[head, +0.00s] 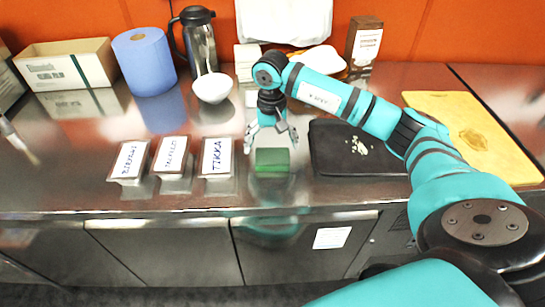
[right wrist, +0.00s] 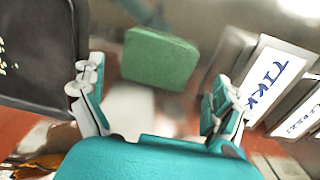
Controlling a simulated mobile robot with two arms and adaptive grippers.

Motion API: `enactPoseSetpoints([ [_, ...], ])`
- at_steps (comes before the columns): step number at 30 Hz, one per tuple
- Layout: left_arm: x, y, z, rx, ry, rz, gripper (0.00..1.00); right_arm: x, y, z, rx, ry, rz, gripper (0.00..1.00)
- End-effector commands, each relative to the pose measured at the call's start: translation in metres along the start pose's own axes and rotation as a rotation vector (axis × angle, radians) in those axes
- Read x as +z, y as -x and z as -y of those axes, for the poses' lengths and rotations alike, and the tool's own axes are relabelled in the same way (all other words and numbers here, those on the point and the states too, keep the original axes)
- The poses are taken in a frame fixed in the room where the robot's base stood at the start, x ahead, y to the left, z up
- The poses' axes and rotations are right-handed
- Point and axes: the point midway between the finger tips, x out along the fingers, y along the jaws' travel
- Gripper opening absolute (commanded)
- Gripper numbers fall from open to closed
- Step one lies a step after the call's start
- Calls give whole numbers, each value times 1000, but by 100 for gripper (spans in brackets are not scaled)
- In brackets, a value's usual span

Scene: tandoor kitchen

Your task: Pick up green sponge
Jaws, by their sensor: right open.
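The green sponge (head: 272,161) lies on the steel counter, between the TIKKA container and the black cutting board. It also shows in the right wrist view (right wrist: 158,58), ahead of and between the fingers. My right gripper (head: 270,138) is open and empty, just behind and above the sponge in the head view. In the right wrist view its two fingers (right wrist: 157,100) stand wide apart, with the sponge beyond their tips. I cannot tell the exact height gap. My left gripper is not in view.
The labelled TIKKA container (head: 216,157) stands left of the sponge, with two more labelled containers beyond. The black board (head: 355,150) lies to the right. A white bowl (head: 212,88), a blue paper roll (head: 145,62) and a flask (head: 199,42) stand behind.

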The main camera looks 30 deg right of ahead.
Motion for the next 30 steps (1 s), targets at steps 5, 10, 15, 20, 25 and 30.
enactPoseSetpoints([
  [5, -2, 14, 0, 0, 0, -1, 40, 0, -20, -2, 3, -2, 5, 100],
  [10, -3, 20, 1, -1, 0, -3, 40, 0, -44, -2, 0, -1, 4, 100],
  [15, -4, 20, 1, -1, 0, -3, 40, -1, -51, -2, 0, 0, -1, 100],
  [20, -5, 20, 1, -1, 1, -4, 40, -1, -51, -2, 0, 0, 0, 99],
  [25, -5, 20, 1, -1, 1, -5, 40, -1, -51, -2, 0, 0, 0, 78],
  [30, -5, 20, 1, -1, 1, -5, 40, -1, -51, -2, 0, 0, 0, 78],
])
